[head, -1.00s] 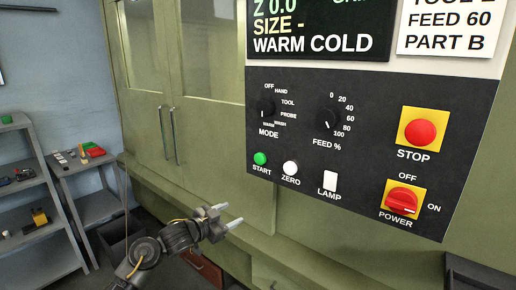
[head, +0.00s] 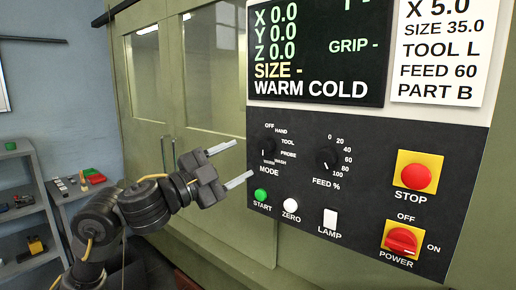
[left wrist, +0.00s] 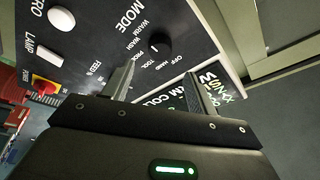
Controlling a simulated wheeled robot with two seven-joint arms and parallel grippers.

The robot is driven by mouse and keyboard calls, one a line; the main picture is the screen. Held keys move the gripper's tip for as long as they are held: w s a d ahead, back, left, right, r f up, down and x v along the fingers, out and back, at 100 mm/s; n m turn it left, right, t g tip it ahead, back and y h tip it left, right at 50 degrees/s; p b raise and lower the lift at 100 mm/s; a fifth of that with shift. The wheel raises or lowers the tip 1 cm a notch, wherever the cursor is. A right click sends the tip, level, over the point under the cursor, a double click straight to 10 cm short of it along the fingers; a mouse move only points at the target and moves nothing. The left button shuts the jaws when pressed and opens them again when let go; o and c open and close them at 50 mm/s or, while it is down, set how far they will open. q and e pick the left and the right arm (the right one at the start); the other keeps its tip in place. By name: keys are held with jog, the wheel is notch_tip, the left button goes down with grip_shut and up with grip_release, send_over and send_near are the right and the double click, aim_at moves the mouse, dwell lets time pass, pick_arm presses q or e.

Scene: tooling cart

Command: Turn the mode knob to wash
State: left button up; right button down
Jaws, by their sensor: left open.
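The black mode knob (head: 266,146) is on the dark control panel (head: 300,195), with OFF, HAND, TOOL, PROBE, WASH and WARM printed around it. Its white mark appears to point down, near WARM; the exact setting is hard to read. The knob also shows in the left wrist view (left wrist: 159,45), beyond the fingers. My left gripper (head: 243,159) is open and empty, left of and slightly below the knob, its two fingers pointing toward the panel. It appears apart from the knob. My right gripper is not in view.
The feed knob (head: 327,159) is right of the mode knob. Below are the green START button (head: 260,195), white ZERO button (head: 291,205) and LAMP switch (head: 330,218). The red STOP button (head: 417,176) and POWER switch (head: 401,241) are farther right. Cabinet doors with handles stand left.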

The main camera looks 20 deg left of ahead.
aim_at(263, 149)
pick_arm(q)
jog(key=p+x, duration=0.1)
jog(key=x, duration=0.6)
jog(key=shift+s, duration=0.1)
jog(key=c, duration=0.9)
jog(key=shift+d, duration=0.15)
jog(key=shift+c, duration=0.4)
jog(key=shift+n+t+y+p, duration=0.55)
jog(key=shift+n+p, duration=0.25)
jog(key=shift+n, duration=1.1)
jog(key=shift+f+n+t+y+p, duration=0.1)
jog(key=shift+n+t+y+p, duration=0.3)
jog(key=shift+n, duration=0.85)
jog(key=shift+f+n+t+y+p, duration=0.1)
jog(key=shift+n+t+y+p, duration=0.25)
jog(key=shift+n, duration=1.2)
